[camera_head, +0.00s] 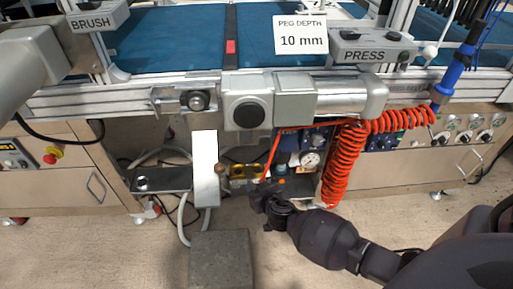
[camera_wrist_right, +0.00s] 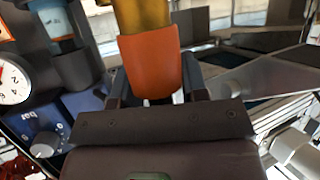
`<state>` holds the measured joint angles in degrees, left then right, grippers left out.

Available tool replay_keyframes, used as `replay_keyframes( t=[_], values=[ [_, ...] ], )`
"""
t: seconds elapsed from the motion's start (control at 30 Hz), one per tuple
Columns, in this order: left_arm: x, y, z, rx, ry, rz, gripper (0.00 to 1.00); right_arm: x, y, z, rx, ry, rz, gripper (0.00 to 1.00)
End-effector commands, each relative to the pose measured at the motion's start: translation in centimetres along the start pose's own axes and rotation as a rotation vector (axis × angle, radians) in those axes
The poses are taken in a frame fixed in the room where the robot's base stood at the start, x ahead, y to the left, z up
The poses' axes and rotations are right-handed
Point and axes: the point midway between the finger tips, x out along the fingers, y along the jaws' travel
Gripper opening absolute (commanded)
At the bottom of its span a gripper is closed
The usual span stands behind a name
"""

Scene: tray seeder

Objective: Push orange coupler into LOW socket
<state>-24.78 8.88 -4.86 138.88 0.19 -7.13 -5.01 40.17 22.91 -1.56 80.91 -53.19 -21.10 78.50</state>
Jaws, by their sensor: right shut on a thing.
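The orange coupler (camera_wrist_right: 152,62) is between the two dark fingers of my right gripper (camera_wrist_right: 154,88) in the right wrist view. The gripper is shut on it. A brass-yellow cylindrical part (camera_wrist_right: 142,14) lies straight beyond the coupler's far end, in line with it. I cannot tell whether the coupler is seated on it. In the head view my right gripper (camera_head: 268,196) is low, in front of the panel under the conveyor, and hides most of the coupler. Yellow fittings (camera_head: 245,171) show just left of it. No LOW label is readable. My left gripper is not in view.
A coiled orange hose (camera_head: 345,160) hangs right of the gripper. A pressure gauge (camera_head: 310,159) and blue regulators (camera_head: 318,138) sit close behind; the gauge also shows in the wrist view (camera_wrist_right: 12,84). A grey block (camera_head: 221,255) stands on the floor to the left.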

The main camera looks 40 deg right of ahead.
Motion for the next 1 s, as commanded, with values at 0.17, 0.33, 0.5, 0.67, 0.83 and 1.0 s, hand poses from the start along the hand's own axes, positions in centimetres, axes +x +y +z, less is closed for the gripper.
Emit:
replay_keyframes(
  t=[0.17, 0.33, 0.5, 0.67, 0.83, 1.0],
  values=[
    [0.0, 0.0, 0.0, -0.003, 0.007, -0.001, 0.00, 0.7, 0.3, -0.2, 0.000, 0.001, 0.000, 0.13],
    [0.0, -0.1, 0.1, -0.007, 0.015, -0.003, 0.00, 1.6, 0.7, -0.4, 0.000, 0.000, 0.002, 0.13],
    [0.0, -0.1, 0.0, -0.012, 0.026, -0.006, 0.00, 2.6, 1.0, -0.7, 0.000, 0.000, 0.000, 0.13],
    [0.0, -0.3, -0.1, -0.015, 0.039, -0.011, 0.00, 3.6, 1.4, -0.9, 0.001, 0.000, 0.001, 0.13],
    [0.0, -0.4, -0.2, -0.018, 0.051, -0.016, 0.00, 4.5, 1.8, -1.2, 0.000, 0.000, 0.001, 0.13],
    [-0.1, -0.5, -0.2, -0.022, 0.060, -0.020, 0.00, 5.3, 2.1, -1.5, 0.000, 0.001, 0.000, 0.13]
  ],
)
